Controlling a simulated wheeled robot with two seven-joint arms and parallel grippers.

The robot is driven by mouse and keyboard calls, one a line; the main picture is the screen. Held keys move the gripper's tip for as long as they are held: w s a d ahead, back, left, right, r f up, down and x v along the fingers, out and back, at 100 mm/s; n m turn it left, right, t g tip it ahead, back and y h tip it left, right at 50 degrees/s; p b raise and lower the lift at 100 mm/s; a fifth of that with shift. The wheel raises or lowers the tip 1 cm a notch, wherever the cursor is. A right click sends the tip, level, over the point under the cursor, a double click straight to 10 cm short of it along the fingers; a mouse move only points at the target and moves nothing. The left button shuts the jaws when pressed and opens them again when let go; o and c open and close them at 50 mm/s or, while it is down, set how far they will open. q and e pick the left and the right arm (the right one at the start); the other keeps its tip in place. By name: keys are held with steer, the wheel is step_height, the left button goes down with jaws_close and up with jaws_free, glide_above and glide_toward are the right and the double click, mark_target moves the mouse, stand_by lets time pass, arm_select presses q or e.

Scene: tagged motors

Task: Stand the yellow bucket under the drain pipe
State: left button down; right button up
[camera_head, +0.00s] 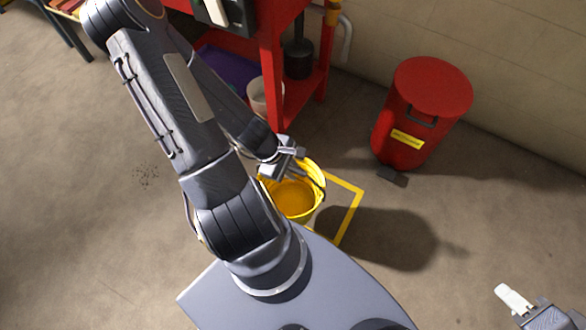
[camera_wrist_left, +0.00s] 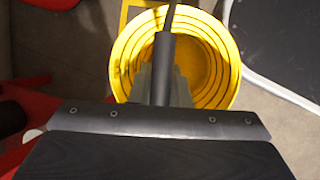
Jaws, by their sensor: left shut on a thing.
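The yellow bucket (camera_head: 294,199) is below my left gripper (camera_head: 289,159) in the head view, its open top facing up. It also shows in the left wrist view (camera_wrist_left: 219,52). My left gripper is shut on the bucket's handle, whose dark grip (camera_wrist_left: 165,68) runs between the fingers. The bucket overlaps a yellow outline (camera_head: 353,207) on the floor; I cannot tell whether it touches the floor. A pale curved pipe (camera_head: 346,40) stands by the wall; I cannot tell whether it is the drain pipe. My right gripper (camera_head: 514,299) is partly in view at the lower right, its opening unclear.
A red shelf unit (camera_head: 274,70) stands behind the bucket, with a whitish pot (camera_head: 264,93) and a dark container (camera_head: 298,60) on its lower shelf. A red lidded bin (camera_head: 420,110) stands by the wall. The floor at the left and right is mostly clear.

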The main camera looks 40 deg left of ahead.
arm_select(q)
steer(key=shift+r, duration=0.5)
